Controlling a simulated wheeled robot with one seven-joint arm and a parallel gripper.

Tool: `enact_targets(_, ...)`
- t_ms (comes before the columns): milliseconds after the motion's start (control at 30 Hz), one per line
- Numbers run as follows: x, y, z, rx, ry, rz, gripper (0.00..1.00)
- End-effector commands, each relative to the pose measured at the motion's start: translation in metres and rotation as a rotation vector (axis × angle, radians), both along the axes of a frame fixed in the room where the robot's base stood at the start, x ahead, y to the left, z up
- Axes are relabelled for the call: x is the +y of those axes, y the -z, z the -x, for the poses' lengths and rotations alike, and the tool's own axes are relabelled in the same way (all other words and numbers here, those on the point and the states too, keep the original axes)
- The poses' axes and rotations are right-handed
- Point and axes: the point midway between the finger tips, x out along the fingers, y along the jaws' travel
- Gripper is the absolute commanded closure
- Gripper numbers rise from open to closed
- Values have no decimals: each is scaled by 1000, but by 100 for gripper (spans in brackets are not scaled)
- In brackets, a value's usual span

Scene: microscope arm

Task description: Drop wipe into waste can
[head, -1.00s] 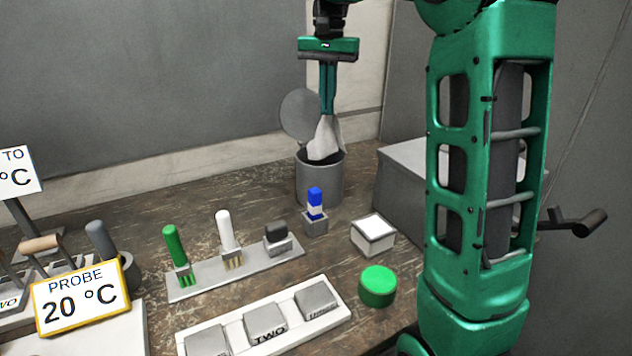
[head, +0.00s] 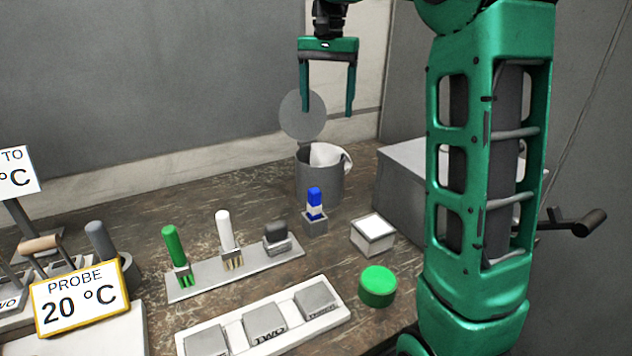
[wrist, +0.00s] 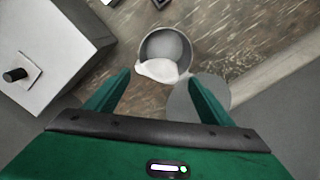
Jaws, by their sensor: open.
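The grey waste can (head: 320,184) stands on the bench with its round lid (head: 302,115) raised at the back. The white wipe (head: 327,156) lies in the mouth of the can, with part of it over the right rim. In the wrist view the wipe (wrist: 160,69) covers one side of the can's opening (wrist: 150,45). My gripper (head: 329,112) is open and empty above the can, with its fingers spread and apart from the wipe. Its fingers also show in the wrist view (wrist: 159,80).
A grey box (head: 405,175) stands right of the can. A rack with brushes (head: 235,268) is to the left.

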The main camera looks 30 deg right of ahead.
Motion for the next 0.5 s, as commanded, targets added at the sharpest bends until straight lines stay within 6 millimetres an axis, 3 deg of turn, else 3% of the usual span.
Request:
enact_targets(167, 0, -4, 0, -1, 0, 0, 25)
enact_targets(500, 0, -33, -1, -1, -1, 0, 25)
